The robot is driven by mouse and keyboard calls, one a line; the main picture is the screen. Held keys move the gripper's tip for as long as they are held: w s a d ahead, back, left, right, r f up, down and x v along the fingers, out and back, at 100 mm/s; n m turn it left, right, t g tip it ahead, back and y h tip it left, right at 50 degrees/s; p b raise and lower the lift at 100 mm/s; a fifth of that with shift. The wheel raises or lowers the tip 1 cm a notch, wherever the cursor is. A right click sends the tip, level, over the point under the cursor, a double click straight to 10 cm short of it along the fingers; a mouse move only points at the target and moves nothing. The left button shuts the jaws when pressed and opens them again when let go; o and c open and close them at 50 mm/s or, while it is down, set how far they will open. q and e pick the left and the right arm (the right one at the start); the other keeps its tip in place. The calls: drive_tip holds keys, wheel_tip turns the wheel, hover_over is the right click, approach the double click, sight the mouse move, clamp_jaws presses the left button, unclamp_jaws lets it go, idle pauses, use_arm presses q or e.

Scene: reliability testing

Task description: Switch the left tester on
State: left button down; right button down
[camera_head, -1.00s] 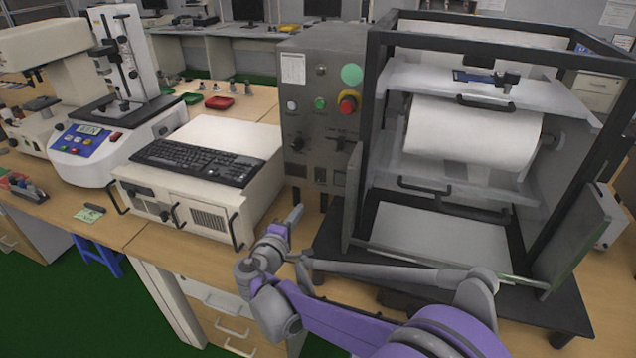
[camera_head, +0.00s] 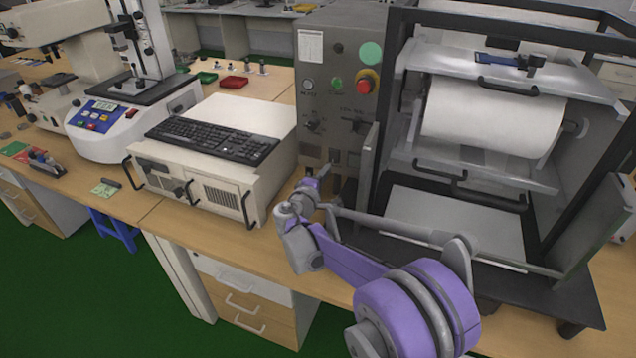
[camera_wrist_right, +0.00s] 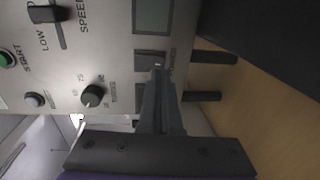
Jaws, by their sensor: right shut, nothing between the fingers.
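The tester is a drum machine in a dark frame (camera_head: 392,75) with a grey control panel (camera_head: 343,108) on its left side. The panel carries a red emergency knob (camera_head: 367,83), a green button (camera_head: 336,84) and dials. My right gripper (camera_head: 328,168) is at the panel's lower part. In the right wrist view its shut, empty fingers (camera_wrist_right: 158,70) point at a dark rectangular switch (camera_wrist_right: 150,56) below a display window (camera_wrist_right: 152,15). The fingertips overlap the switch's edge; whether they touch it I cannot tell. My left gripper is out of view.
A beige box (camera_head: 225,190) with a black keyboard (camera_head: 212,140) stands left of the panel. Farther left is a white instrument with a blue panel (camera_head: 97,115). A red tray (camera_head: 233,82) lies behind. Two dark bars (camera_wrist_right: 205,96) project near the fingers in the wrist view.

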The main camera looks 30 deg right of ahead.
sight(333, 162)
drive_tip(key=shift+x, duration=1.5)
drive_tip(key=shift+w+d, duration=0.15)
